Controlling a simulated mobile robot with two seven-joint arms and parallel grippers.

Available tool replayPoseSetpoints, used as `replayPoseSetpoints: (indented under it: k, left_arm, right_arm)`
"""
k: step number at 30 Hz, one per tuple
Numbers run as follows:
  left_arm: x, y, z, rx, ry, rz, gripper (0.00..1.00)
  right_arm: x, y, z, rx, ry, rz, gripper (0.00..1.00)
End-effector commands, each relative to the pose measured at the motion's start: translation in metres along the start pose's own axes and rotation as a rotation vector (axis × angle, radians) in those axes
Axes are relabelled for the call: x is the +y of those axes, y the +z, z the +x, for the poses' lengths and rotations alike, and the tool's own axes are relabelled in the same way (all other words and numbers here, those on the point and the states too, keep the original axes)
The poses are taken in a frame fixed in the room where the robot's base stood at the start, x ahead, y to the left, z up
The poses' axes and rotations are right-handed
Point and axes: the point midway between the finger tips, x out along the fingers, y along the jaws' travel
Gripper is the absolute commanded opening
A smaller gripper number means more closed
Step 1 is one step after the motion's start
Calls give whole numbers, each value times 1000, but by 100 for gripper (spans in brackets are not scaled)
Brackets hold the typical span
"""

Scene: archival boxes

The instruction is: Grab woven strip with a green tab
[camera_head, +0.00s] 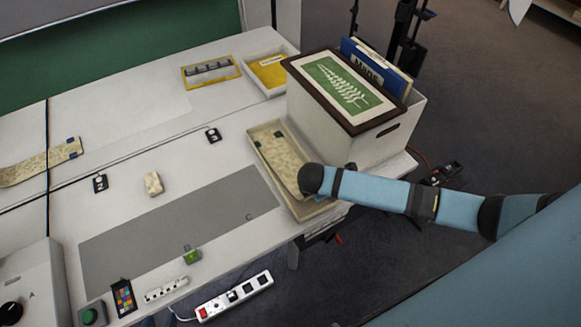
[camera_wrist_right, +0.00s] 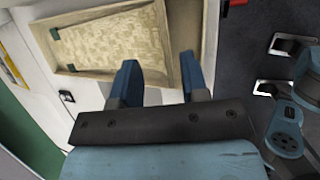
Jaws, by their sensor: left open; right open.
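A beige woven strip (camera_head: 283,160) with a dark green tab at its far end lies in a shallow wooden tray (camera_head: 254,148). In the right wrist view the strip (camera_wrist_right: 112,45) fills much of the tray (camera_wrist_right: 100,86), with the green tab (camera_wrist_right: 71,68) at the left. My right gripper (camera_wrist_right: 159,60) is open and empty at the tray's near end; its fingers overlap the tray's walls. In the head view its fingers are hidden behind my forearm. Only blue fingertips of my left gripper (camera_head: 160,321) show at the bottom edge.
A white box (camera_head: 330,120) with a framed fern print stands right behind the tray. Another woven strip (camera_head: 38,165) with dark blue tabs lies at left. A small beige block (camera_head: 153,184), grey mat (camera_head: 180,232) and power strip (camera_head: 235,297) are nearby.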

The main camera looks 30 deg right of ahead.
Motion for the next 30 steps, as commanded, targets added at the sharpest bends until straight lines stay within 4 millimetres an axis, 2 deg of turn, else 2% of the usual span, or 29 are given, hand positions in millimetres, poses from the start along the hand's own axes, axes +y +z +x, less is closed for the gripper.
replayPoseSetpoints:
  k: [8, 15, 18, 30]
  left_arm:
    - [-2, -7, 1, 9, -3, 2, 43]
    - [-4, -11, -1, 12, -7, 3, 43]
    - [-4, -11, -1, 12, -7, 3, 43]
    - [-3, -8, -3, 6, -7, 1, 43]
  right_arm:
    - [-2, -1, 22, 1, -1, 0, 41]
    - [-6, -3, 57, 1, -1, 1, 41]
    - [-7, -4, 64, 1, 0, 0, 41]
    - [-7, -4, 66, 2, 1, 0, 41]
